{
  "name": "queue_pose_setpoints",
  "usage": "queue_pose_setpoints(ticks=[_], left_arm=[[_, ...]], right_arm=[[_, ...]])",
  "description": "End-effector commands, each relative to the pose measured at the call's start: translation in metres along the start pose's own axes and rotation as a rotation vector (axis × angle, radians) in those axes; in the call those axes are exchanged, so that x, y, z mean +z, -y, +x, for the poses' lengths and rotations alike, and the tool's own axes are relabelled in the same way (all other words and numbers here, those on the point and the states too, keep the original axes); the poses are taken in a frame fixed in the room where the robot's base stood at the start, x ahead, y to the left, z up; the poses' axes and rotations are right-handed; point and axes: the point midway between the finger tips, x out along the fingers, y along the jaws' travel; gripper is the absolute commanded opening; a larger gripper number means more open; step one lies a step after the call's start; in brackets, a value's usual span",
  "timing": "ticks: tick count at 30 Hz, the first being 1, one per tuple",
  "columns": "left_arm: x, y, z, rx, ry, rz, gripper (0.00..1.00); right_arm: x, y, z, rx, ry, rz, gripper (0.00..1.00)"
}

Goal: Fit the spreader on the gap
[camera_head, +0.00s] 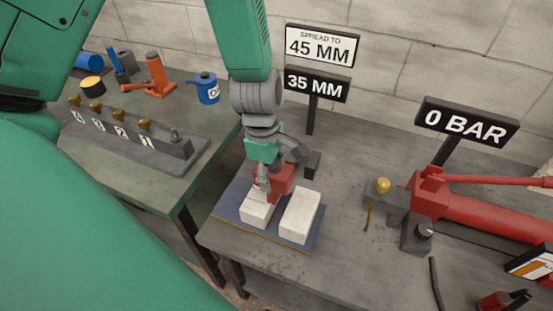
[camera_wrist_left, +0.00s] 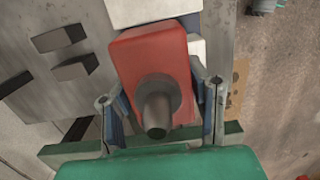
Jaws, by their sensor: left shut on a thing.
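The red spreader (camera_head: 284,178), with a grey round fitting, is held in my left gripper (camera_head: 266,183). In the left wrist view the spreader (camera_wrist_left: 150,60) sits between the two fingers of the gripper (camera_wrist_left: 160,98). Two white blocks, the left one (camera_head: 257,209) and the right one (camera_head: 299,215), lie on a blue plate (camera_head: 232,212) with a narrow gap between them. The spreader is over the back of the blocks near the gap. I cannot tell whether it touches them. My right gripper is not in view.
Signs read "SPREAD TO 45 MM" (camera_head: 320,45), "35 MM" (camera_head: 316,86) and "0 BAR" (camera_head: 466,122). A red hand pump (camera_head: 460,205) lies at the right, with a brass-topped coupling (camera_head: 383,186). A rack of labelled fittings (camera_head: 140,140) stands on the left bench.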

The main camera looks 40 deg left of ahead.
Motion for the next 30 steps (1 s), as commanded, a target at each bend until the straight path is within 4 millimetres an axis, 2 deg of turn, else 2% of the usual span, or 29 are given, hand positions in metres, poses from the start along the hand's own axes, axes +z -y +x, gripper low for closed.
queue_pose_setpoints(ticks=[30], left_arm=[[0.022, 0.004, 0.000, 0.008, -0.020, 0.006, 0.00]], right_arm=[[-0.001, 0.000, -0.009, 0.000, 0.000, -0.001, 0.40]])
